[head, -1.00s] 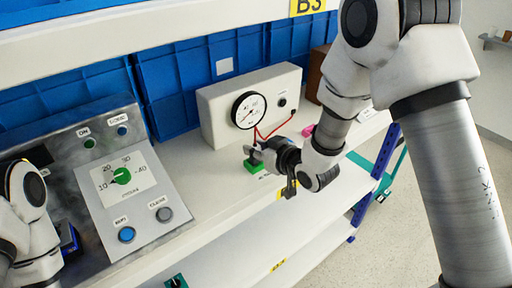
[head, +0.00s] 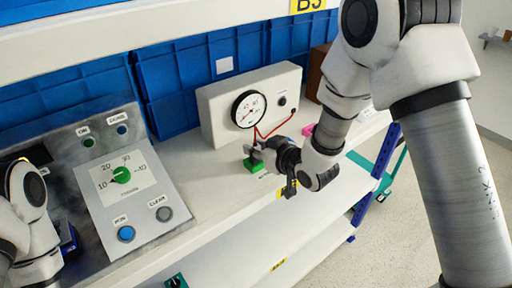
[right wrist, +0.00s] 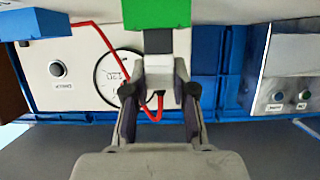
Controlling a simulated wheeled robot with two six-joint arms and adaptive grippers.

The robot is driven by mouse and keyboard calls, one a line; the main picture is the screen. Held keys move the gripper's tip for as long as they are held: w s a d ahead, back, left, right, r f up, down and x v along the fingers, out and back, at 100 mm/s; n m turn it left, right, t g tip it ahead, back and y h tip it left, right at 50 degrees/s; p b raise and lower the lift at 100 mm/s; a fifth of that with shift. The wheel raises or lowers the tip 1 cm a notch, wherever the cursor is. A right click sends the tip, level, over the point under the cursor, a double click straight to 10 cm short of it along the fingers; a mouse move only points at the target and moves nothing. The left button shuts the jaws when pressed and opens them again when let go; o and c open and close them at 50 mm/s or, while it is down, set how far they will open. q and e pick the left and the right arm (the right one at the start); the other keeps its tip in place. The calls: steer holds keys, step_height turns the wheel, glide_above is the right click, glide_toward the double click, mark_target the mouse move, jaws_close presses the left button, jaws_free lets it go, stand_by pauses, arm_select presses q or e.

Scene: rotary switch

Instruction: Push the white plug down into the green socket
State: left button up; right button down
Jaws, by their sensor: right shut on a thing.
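The green socket (head: 254,165) is a small block on the white shelf, below the gauge box. It also fills the top of the right wrist view (right wrist: 156,12). My right gripper (head: 261,154) is just above the socket. In the right wrist view, its two dark fingers (right wrist: 160,88) are closed on the white plug (right wrist: 158,68). The plug's narrower grey part (right wrist: 158,42) lies in line with the socket and appears to meet it; I cannot tell how deep it sits. In the head view the plug is mostly hidden by the gripper. My left gripper is not visible.
A white box with a round gauge (head: 248,109) and red wires (head: 279,129) stands behind the socket. A control panel (head: 125,180) with a green knob is at left. Blue bins (head: 180,100) line the back. The shelf's front edge is close to my right gripper.

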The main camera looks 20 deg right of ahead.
steer(key=shift+f+b, duration=0.7)
steer(key=shift+f, duration=0.2)
steer(key=c, duration=0.9)
jaws_free()
steer(key=shift+o, duration=0.2)
steer(key=v, duration=0.7)
steer(key=shift+s+d+r, duration=0.1)
steer(key=shift+s+r, duration=0.1)
steer(key=shift+s, duration=0.15)
steer(key=shift+w+f, duration=0.1)
steer(key=shift+w, duration=0.05)
